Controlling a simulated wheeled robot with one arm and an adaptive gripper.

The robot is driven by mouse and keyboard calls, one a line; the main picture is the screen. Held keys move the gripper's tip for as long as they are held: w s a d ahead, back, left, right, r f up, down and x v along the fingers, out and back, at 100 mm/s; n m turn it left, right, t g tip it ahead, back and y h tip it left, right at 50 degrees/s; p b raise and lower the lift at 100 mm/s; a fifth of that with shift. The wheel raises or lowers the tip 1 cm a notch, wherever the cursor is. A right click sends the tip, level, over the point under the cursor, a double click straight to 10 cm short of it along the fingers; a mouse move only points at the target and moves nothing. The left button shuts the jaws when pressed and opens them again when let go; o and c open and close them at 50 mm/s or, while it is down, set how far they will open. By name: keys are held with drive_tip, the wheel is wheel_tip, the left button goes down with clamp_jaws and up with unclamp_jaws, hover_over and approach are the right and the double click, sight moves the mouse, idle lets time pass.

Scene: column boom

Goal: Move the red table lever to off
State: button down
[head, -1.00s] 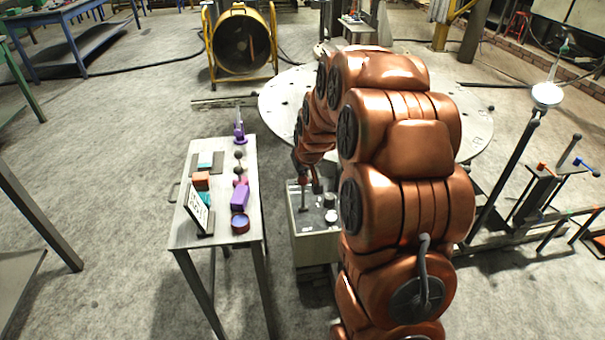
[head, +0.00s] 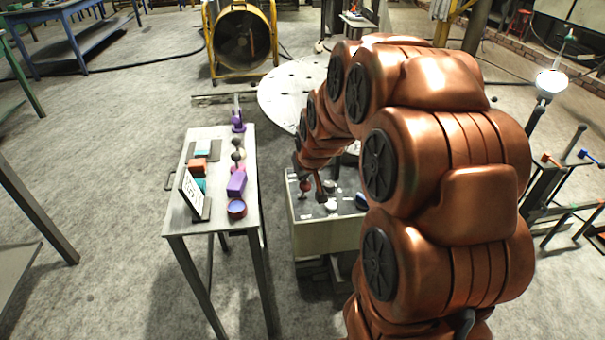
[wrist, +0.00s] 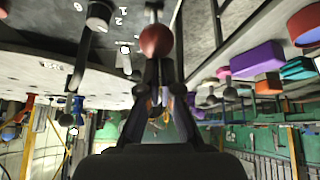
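A lever with a round red knob (head: 304,186) stands on the grey control box (head: 325,237), just left of my gripper in the head view. In the wrist view the red knob (wrist: 155,40) is close, straight ahead of the dark fingers of my gripper (wrist: 160,82). The knob overlaps the fingertip area there, and I cannot tell whether the fingers touch it. The finger gap is too dark to read. In the head view my arm hides part of the box top, and the gripper is small and partly covered.
White and dark knobs (head: 331,205) share the box top. A narrow table (head: 190,228) on the left holds a purple block (head: 237,182), orange block (head: 197,165), sign (head: 193,193) and dark ball-topped levers (head: 236,155). A round perforated plate (head: 285,95) lies behind.

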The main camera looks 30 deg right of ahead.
drive_tip(key=shift+s+a+f+g, duration=0.2)
drive_tip(key=shift+s+f, duration=0.3)
drive_tip(key=shift+f, duration=0.1)
drive_tip(key=shift+s+a+f+g, duration=0.15)
drive_tip(key=shift+s+f+g, duration=0.05)
drive_tip(key=shift+s+f, duration=0.45)
drive_tip(key=shift+f, duration=0.1)
drive_tip(key=shift+a, duration=0.1)
wheel_tip(320, 180, up, 6)
drive_tip(key=r, duration=0.1)
hover_over(305, 188)
drive_tip(key=w, duration=0.2)
drive_tip(key=shift+s+f+t, duration=0.1)
drive_tip(key=shift+f+t, duration=0.15)
drive_tip(key=shift+t, duration=0.15)
drive_tip(key=s+a+r, duration=0.2)
drive_tip(key=s, duration=0.4)
drive_tip(key=shift+r, duration=0.35)
